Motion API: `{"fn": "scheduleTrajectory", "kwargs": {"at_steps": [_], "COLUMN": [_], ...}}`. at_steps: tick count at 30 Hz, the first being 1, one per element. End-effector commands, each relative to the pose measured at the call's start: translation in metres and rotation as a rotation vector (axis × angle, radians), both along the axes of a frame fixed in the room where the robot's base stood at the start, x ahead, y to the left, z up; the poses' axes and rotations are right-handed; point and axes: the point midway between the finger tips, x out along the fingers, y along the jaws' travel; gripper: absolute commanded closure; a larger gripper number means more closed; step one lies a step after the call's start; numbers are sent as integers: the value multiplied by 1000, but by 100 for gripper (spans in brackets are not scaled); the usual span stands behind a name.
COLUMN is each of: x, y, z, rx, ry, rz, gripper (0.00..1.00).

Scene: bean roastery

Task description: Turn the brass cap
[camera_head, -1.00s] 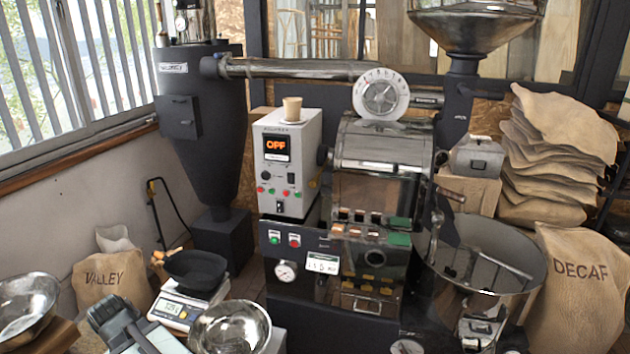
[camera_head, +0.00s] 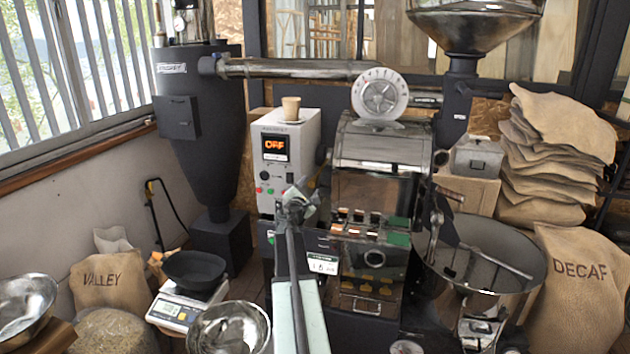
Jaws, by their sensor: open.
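My gripper (camera_head: 297,192) is raised in front of the lower right part of the grey control box (camera_head: 272,133). It is small and seen from behind, with its jaws open and nothing visible between them. I cannot pick out the brass cap for certain. Several small brass-coloured pieces (camera_head: 374,258) show on the front of the dark roaster (camera_head: 377,190), to the right of my gripper. My gripper and forearm hide part of the box's lower face and the panel below. I cannot tell whether the gripper touches the box.
A paper cup (camera_head: 291,108) stands on the control box, whose display reads OFF. A steel bowl (camera_head: 228,328) and a scale (camera_head: 183,308) with a black pan (camera_head: 194,270) are at lower left. A round cooling bin (camera_head: 525,262) and a DECAF sack (camera_head: 580,300) stand right.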

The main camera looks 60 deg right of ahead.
Motion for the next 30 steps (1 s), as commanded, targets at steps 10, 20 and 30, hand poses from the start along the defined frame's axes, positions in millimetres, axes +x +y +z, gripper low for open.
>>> {"fn": "scheduleTrajectory", "kwargs": {"at_steps": [10, 20, 30], "x": [20, 21, 22], "y": [-59, -66, -75], "z": [0, 0, 0], "rx": [2, 2, 2], "ry": [-3, -4, -4], "rz": [-1, -1, 1], "gripper": [49, 52, 100]}}
